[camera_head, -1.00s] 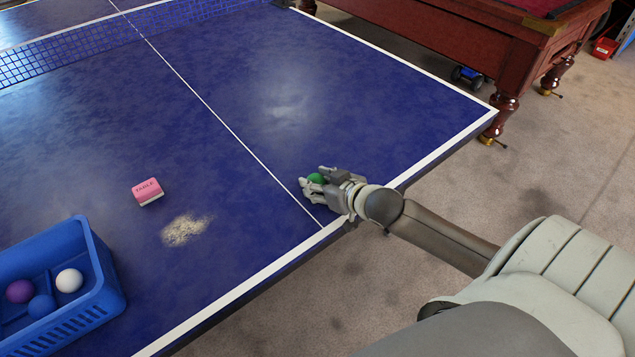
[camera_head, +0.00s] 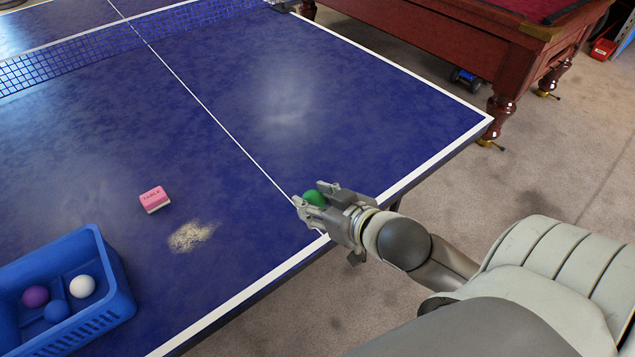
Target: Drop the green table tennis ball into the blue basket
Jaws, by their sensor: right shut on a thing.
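The green table tennis ball (camera_head: 314,198) is held between the fingers of my right gripper (camera_head: 316,203), over the near edge of the blue table (camera_head: 330,130). The gripper is shut on the ball, and its fingers hide part of it. The blue basket (camera_head: 110,318) stands on the table at the lower left, well to the left of the gripper and cut off by the picture's edge. Inside it lie a purple ball (camera_head: 35,296), a blue ball (camera_head: 57,311) and a white ball (camera_head: 82,286). My left gripper is not in view.
A pink and white block (camera_head: 154,199) lies on the table between basket and gripper, with a pale dusty patch (camera_head: 192,236) near it. The net (camera_head: 90,65) crosses the table farther back. A red-clothed wooden pool table (camera_head: 440,45) stands at the back right.

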